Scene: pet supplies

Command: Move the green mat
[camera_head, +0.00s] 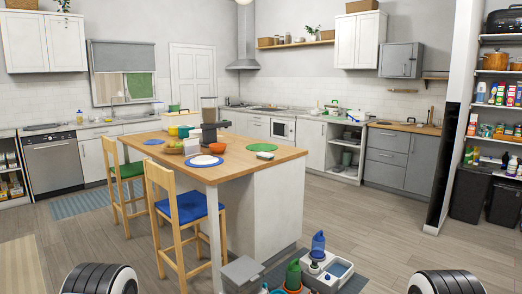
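The green mat (263,147) is a flat round mat lying on the wooden top of the kitchen island (235,161), near its right side. Nothing stands on it. A blue round mat (153,142) lies at the island's left end. Another blue mat (220,162) lies near the front edge, under a white plate (203,160). Only rounded black and white parts of my arms show at the bottom left and bottom right corners. Neither gripper is in view.
A blender-like appliance (209,117) and an orange bowl (217,148) stand on the island. Two chairs, one with a blue seat (191,206), stand at its left. Pet supplies, including a blue-and-white dispenser (328,272), sit on the floor ahead. Floor (365,225) right of the island is clear.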

